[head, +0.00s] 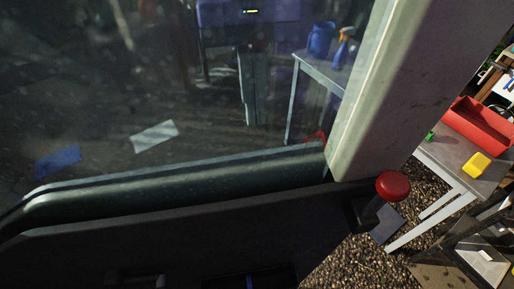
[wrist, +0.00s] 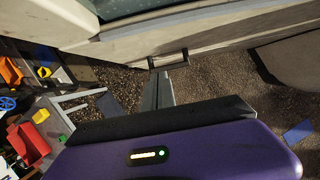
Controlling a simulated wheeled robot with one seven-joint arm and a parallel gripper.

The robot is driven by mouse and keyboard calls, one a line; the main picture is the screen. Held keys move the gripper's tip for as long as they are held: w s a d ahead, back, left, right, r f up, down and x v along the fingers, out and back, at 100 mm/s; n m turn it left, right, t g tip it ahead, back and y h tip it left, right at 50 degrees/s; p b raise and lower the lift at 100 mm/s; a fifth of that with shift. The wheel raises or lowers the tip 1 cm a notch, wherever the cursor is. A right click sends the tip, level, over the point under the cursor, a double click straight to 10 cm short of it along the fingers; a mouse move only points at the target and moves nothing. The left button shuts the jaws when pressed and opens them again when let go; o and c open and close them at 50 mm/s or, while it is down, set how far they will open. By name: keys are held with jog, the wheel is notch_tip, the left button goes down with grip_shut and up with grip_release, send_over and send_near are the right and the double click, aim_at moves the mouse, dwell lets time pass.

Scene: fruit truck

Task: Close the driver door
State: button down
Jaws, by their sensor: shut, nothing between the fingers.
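The driver door (head: 170,190) fills the head view, seen from its inner side, with a large window and a pale frame. Gravel shows past its right edge, so it looks open; how wide I cannot tell. Its pale outer side (wrist: 215,38) crosses the top of the wrist view, with a dark handle (wrist: 168,60). My gripper (wrist: 160,77) is shut and empty, its fingertips just below the handle in that view; contact is unclear. The gripper (head: 250,118) also shows through the window, on the far side of the door.
A red knob (head: 393,186) on a dark stem stands by the door's right edge. A workbench with a red bin (head: 480,128) and a yellow box (head: 476,165) is at right. Behind the glass is a table (head: 325,72) with blue containers. Gravel around the gripper looks open.

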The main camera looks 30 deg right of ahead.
jog(key=s+a+f+p, duration=0.2)
jog(key=s+f, duration=0.2)
jog(key=s, duration=0.1)
jog(key=shift+s+a+f+p, duration=0.15)
jog(key=shift+s+f+p, duration=0.1)
jog(key=shift+p, duration=0.1)
